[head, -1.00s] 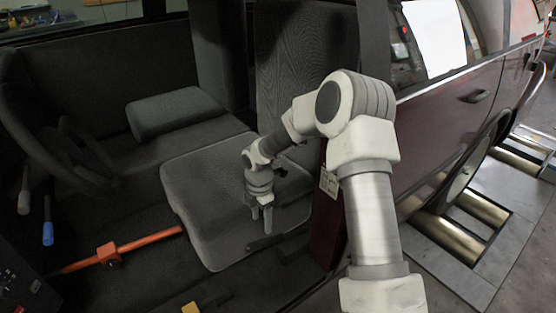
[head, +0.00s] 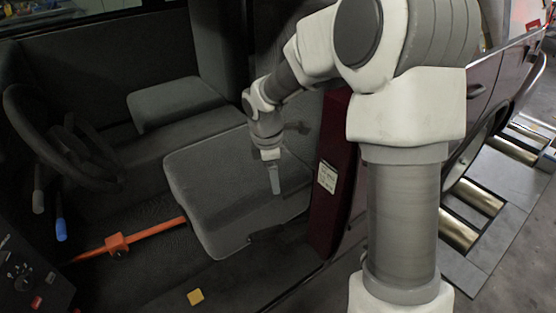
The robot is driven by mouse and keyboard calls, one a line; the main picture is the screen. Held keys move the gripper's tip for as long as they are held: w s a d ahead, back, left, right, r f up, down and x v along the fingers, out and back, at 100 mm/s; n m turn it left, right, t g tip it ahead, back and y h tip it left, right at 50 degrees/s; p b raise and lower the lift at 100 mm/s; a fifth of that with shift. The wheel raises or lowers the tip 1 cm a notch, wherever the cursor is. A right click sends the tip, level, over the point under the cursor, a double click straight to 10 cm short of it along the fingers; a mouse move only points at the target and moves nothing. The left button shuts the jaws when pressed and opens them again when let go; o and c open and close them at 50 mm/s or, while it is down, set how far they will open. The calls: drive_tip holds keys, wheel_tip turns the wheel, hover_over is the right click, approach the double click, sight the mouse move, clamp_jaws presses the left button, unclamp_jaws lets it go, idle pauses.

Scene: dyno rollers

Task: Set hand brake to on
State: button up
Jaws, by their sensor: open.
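My gripper (head: 275,190) points down over the right part of the grey driver's seat (head: 205,220), seen nearly edge-on, open with nothing visible between its fingers. Left of the seat, below the steering wheel (head: 28,115), hang a lever with a blue tip (head: 61,230) and a lever with a grey tip (head: 38,202). A small dark part (head: 265,233) shows at the seat's right front edge. I cannot tell which of these, if any, is the hand brake. My gripper is well apart from both hanging levers.
An orange bar with a clamp (head: 117,244) runs across the floor to the seat. A dark panel with buttons (head: 30,275) stands at lower left. A yellow block (head: 196,297) lies at the bottom. The dark red door pillar (head: 330,150) rises right of the seat.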

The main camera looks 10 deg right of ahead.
drive_tip(key=shift+m, duration=0.9)
drive_tip(key=r, duration=0.1)
drive_tip(key=s+r, duration=0.1)
drive_tip(key=r, duration=0.1)
drive_tip(key=s+r+p, duration=0.1)
drive_tip(key=shift+d+r, duration=0.3)
drive_tip(key=shift+r, duration=0.1)
